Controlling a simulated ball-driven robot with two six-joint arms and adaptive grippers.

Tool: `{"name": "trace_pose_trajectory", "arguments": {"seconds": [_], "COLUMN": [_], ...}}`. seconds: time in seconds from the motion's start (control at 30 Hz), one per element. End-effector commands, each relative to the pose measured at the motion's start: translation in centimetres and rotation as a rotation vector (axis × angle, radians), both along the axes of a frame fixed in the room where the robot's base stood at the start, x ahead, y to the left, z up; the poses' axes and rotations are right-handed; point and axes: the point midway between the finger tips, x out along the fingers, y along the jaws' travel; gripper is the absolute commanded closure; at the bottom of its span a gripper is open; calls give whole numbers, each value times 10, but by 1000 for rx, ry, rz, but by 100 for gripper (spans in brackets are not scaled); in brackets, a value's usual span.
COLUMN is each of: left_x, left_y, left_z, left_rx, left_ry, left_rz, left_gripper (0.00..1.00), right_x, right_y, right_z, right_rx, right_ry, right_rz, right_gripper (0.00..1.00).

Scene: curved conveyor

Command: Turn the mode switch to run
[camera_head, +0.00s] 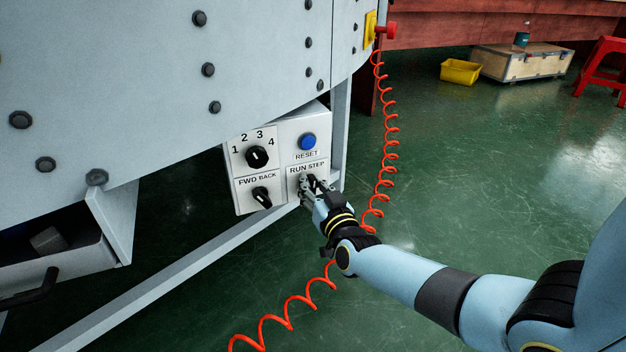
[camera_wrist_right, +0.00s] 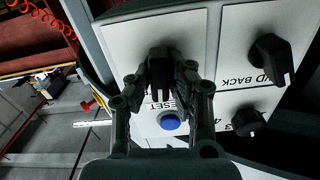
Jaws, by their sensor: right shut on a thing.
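The control panel (camera_head: 283,140) hangs under the grey machine body. Its lower right quarter, labelled RUN STEP, carries the mode switch, whose knob is mostly hidden by my right gripper (camera_head: 311,185) in the head view. In the right wrist view the black knob of the mode switch (camera_wrist_right: 158,56) shows between the fingertips of my right gripper (camera_wrist_right: 163,76), which is shut on it. My left gripper is not in view.
The panel also holds a blue RESET button (camera_head: 307,141), a numbered dial (camera_head: 257,157) and a FWD BACK switch (camera_head: 262,197). A coiled red cable (camera_head: 387,150) hangs right of the panel. A yellow bin (camera_head: 460,71) and wooden crate (camera_head: 522,63) stand far off.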

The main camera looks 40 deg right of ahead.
Motion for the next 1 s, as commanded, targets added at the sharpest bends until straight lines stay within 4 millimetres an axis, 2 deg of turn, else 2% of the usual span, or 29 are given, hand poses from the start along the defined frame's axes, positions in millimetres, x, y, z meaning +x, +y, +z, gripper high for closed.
{"name": "trace_pose_trajectory", "arguments": {"seconds": [0.17, 0.5, 1.0], "left_x": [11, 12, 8], "left_y": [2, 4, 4], "left_z": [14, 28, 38], "left_rx": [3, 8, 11], "left_ry": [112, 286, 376], "left_rz": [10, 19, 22], "left_gripper": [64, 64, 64], "right_x": [1, 1, 0], "right_y": [1, 2, 4], "right_z": [4, 1, -2], "right_rx": [-154, -434, -627], "right_ry": [35, 104, 154], "right_rz": [0, 0, 1], "right_gripper": [100, 100, 100]}}
